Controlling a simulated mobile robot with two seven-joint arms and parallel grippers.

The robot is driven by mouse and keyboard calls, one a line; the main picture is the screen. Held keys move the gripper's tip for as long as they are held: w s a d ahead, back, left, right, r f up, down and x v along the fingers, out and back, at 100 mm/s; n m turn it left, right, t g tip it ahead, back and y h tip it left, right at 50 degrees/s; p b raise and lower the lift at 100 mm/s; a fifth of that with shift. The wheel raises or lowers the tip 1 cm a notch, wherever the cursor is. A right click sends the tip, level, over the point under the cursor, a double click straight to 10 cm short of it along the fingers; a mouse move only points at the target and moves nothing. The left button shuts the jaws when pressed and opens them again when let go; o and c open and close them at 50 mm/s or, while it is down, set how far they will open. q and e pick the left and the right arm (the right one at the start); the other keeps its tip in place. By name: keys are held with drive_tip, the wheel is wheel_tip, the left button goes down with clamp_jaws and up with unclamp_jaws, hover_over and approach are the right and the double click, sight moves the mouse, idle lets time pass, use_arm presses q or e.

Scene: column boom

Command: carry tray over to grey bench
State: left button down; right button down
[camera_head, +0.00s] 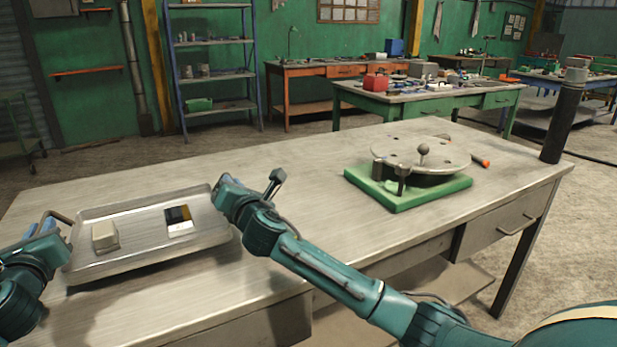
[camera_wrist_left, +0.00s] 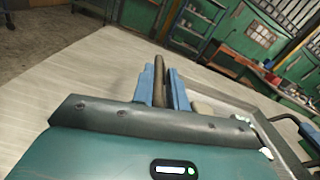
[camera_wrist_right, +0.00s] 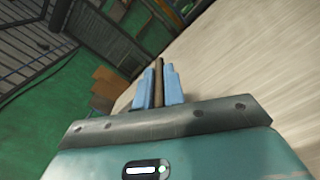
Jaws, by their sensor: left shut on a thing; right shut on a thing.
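The metal tray (camera_head: 140,232) is at the left of the large grey metal-topped bench (camera_head: 300,165) in the head view. It carries a cream block (camera_head: 104,236) and a small black, yellow and white item (camera_head: 178,221). My left gripper (camera_head: 45,228) is at the tray's left end; its blue fingers (camera_wrist_left: 165,88) are shut on a dark bar-like handle (camera_wrist_left: 159,68). My right gripper (camera_head: 224,190) is at the tray's right end, its fingers (camera_wrist_right: 158,88) shut on a similar handle (camera_wrist_right: 158,68). A dark shadow shows under the tray's front edge; I cannot tell whether it touches the bench.
A green-based fixture with a round metal plate (camera_head: 420,155) stands on the bench to the right, an orange-tipped tool (camera_head: 481,162) beside it. A dark post (camera_head: 563,120) rises at the right corner. The middle of the top is clear. A cluttered green bench (camera_head: 430,100) stands behind.

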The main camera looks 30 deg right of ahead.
use_arm(q)
drive_tip(key=shift+w+a, duration=0.1)
drive_tip(key=shift+a, duration=0.3)
use_arm(e)
drive_tip(key=shift+w+d, duration=0.1)
drive_tip(key=shift+d, duration=0.2)
